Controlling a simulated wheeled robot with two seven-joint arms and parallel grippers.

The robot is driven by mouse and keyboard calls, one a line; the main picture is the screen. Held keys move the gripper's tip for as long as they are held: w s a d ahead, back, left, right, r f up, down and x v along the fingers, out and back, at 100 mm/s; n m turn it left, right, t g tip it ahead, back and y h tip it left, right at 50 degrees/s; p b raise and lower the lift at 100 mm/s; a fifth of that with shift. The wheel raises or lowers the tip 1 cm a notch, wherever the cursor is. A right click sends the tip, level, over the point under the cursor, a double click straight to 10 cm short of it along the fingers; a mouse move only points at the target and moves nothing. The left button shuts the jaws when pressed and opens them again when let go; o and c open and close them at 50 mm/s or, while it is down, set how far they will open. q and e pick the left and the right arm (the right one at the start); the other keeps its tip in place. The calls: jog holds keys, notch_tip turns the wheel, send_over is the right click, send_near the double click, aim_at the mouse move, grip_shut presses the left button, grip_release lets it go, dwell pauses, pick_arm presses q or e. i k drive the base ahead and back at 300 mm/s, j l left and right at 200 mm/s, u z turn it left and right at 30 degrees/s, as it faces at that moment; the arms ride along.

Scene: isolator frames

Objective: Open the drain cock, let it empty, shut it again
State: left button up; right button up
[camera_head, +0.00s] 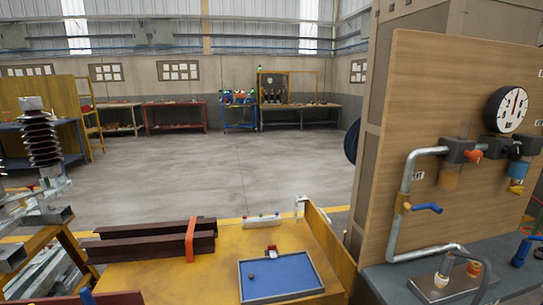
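A wooden panel (455,90) at the right carries grey pipework (407,175) and a round dial gauge (507,109). A blue lever (427,208) sits on a brass-coloured valve body (402,203) on the vertical pipe. An orange-red knob (473,155) is on the dark block above an amber bowl (449,179). A blue bowl (517,170) hangs further right, with a yellow handle (516,188) beneath it. I cannot tell which of these is the drain cock, or whether any is open. No liquid is seen flowing. Neither gripper is in view.
Below the panel is a grey bench (395,284) with a metal plate (432,292) and another blue-handled fitting (522,251). A yellow table (200,272) in front holds a blue tray (280,290) and dark beams (150,247). Ribbed insulators (41,140) stand left. The floor beyond is clear.

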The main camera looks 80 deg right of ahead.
aim_at(517, 189)
jog(key=z, duration=4.45)
